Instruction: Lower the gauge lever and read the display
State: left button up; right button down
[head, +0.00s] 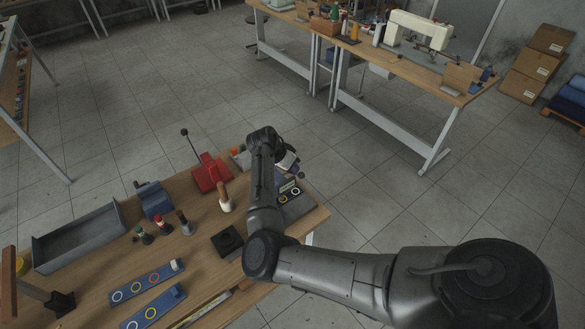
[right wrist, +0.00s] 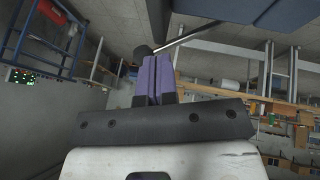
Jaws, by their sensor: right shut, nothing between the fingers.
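A grey-blue unit (head: 296,207) with coloured rings and a small display-like window (head: 289,187) stands at the right end of the workbench, partly behind my right arm. It looks like the gauge; I cannot read its display. My right gripper (head: 288,162) is just beyond it, partly hidden by my forearm. In the right wrist view, its purple fingers (right wrist: 156,60) are shut and empty. A dark knob (right wrist: 143,53) on a thin lever rod (right wrist: 190,36) lies just beyond the fingertips; I cannot tell whether they touch. My left gripper is not in view.
The workbench (head: 95,283) holds a red device (head: 210,172) with a raised rod, a wooden-handled tool (head: 225,196), a black block (head: 227,240), a grey tray (head: 80,236), a blue vise-like block (head: 153,199) and two blue ringed panels (head: 146,282). Floor is free beyond the bench.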

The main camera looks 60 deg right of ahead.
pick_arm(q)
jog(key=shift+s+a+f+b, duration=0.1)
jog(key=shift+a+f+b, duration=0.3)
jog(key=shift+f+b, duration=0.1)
pick_arm(e)
jog(key=w+v, duration=0.1)
jog(key=v, duration=1.1)
jog(key=shift+w+d, duration=0.25)
jog(key=shift+w, duration=0.15)
